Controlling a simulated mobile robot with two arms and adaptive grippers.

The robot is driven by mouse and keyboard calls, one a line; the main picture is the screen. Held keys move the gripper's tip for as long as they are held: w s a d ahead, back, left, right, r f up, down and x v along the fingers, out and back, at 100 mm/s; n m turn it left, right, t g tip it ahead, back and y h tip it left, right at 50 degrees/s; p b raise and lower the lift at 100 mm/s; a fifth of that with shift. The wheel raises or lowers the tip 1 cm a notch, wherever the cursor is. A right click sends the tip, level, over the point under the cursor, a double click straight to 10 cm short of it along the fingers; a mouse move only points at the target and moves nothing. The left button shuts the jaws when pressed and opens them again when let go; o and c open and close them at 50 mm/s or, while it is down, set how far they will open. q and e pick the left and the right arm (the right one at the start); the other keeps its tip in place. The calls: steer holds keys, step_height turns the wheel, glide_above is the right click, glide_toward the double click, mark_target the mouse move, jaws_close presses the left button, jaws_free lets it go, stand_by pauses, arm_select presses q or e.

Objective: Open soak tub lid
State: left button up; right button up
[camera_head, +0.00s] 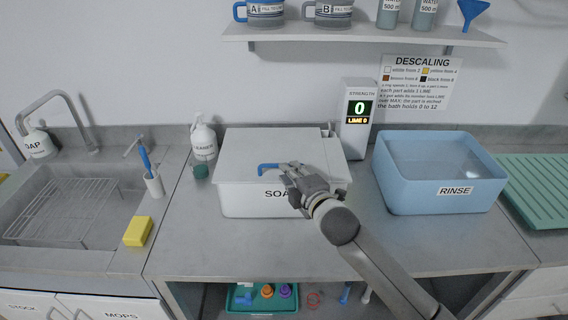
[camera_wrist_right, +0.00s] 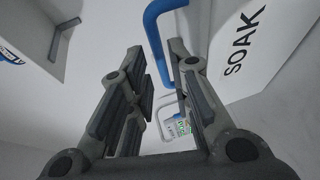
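The white soak tub (camera_head: 245,200), labelled SOAK, stands on the counter with its white lid (camera_head: 255,143) lying shut on top. A blue bent handle (camera_head: 268,168) is at the lid's front edge; it also shows in the right wrist view (camera_wrist_right: 153,38). My right gripper (camera_head: 287,172) is at the handle's right end and covers part of it and of the label. In the right wrist view its fingers (camera_wrist_right: 162,70) are spread, with the handle showing between them, nearer the right-hand finger. Whether a finger touches the handle is unclear. My left gripper is out of view.
A strength display (camera_head: 359,115) reading 0 stands behind the tub's right corner. The blue rinse tub (camera_head: 437,195) is to the right. A cleaner bottle (camera_head: 204,140) and green item (camera_head: 200,171) stand left. A shelf (camera_head: 360,38) hangs above. The counter front is clear.

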steer(key=shift+p+x, duration=0.3)
steer(key=shift+x, duration=2.15)
steer(key=shift+c, duration=0.2)
jaws_close()
